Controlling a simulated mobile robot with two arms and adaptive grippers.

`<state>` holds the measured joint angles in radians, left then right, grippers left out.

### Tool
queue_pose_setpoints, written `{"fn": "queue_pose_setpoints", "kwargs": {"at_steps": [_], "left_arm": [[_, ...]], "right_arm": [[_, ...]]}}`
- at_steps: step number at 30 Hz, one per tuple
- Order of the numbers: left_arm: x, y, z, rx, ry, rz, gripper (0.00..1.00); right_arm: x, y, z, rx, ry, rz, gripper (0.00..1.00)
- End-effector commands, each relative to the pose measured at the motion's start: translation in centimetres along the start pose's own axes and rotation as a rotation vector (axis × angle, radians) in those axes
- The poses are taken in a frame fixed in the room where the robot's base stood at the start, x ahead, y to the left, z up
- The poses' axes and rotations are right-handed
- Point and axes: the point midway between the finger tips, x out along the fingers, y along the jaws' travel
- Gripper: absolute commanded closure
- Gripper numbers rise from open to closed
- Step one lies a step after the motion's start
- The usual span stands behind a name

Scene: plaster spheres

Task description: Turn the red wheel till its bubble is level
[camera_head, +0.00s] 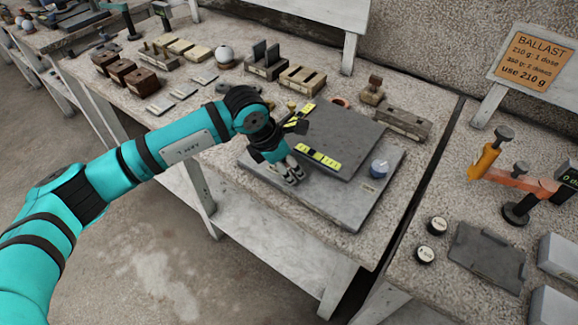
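A grey levelling plate stands on a wider grey base (330,205) on the table. Its dark top (345,135) carries two yellow-and-black bubble vials, one along the front (319,156) and one at the back left (301,117), partly behind my arm. The bubbles are too small to read. I see no clearly red wheel; a small reddish round thing (340,101) shows behind the plate. My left gripper (291,177) points down at the plate's left front corner, hiding what lies beneath. Its finger opening is unclear.
Wooden blocks (303,79), a small white sphere on a stand (225,55) and pale plates line the table's back.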

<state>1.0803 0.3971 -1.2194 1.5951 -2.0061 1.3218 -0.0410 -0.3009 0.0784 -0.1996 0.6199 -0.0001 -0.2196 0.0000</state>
Motion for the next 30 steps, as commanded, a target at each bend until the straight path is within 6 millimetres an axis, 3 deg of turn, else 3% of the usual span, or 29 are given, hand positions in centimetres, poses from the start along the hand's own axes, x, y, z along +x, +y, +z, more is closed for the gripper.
{"fn": "queue_pose_setpoints", "kwargs": {"at_steps": [1,5,16,30], "left_arm": [[0.0,0.0,0.0,-0.001,0.000,0.001,0.54],[0.0,0.0,0.0,-0.002,0.000,0.001,0.37],[-0.7,0.1,0.0,-0.002,0.000,0.001,0.37],[-9.8,0.1,0.0,-0.001,-0.002,0.003,0.37]], "right_arm": [[0.0,0.0,0.0,0.000,0.001,0.000,0.60],[0.0,0.0,-0.1,0.000,0.001,0.000,0.60],[0.0,0.3,-0.2,-0.002,0.002,0.003,0.60],[0.0,0.1,-0.1,-0.001,0.001,0.001,0.60]]}}
